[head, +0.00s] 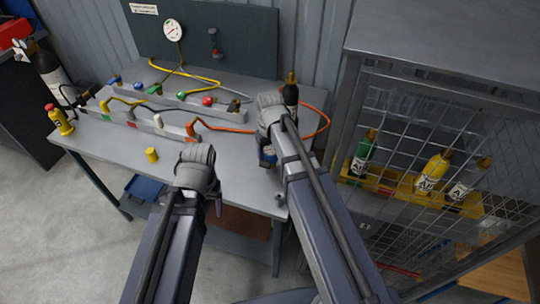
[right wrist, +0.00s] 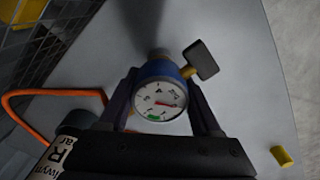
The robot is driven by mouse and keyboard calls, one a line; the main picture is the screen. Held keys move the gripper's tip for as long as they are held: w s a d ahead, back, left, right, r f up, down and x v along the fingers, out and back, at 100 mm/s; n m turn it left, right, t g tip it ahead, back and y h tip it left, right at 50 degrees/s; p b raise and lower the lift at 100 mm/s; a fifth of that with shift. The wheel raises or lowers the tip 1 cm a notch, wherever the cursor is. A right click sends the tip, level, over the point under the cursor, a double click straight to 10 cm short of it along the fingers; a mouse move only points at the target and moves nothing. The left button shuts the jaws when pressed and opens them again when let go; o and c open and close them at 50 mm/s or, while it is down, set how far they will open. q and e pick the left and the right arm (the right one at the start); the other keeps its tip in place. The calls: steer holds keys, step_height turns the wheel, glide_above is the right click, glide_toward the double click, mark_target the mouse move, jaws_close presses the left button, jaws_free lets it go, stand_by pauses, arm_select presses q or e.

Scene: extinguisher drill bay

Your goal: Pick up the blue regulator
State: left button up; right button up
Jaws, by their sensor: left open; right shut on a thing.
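The blue regulator (right wrist: 159,97) has a round white gauge face, a blue rim and a black knob at its side. In the right wrist view it sits between the two fingers of my right gripper (right wrist: 163,108), which is shut on it. In the head view, my right gripper (head: 267,155) is over the right part of the grey bench (head: 240,178), and only a little blue of the regulator shows beside it. I cannot tell whether the regulator touches the bench. My left gripper (head: 216,203) is open near the bench's front edge; its fingers are mostly hidden.
A dark bottle (head: 290,92) and an orange hose (head: 324,118) are close to my right gripper. A yellow cap (head: 152,155) stands on the bench's front left. A manifold block (head: 158,122) lies behind it. A wire cage (head: 425,150) with several bottles stands on the right.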

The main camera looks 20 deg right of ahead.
step_height(320, 180, up, 10)
steer(key=p, duration=0.9)
steer(key=shift+p, duration=0.4)
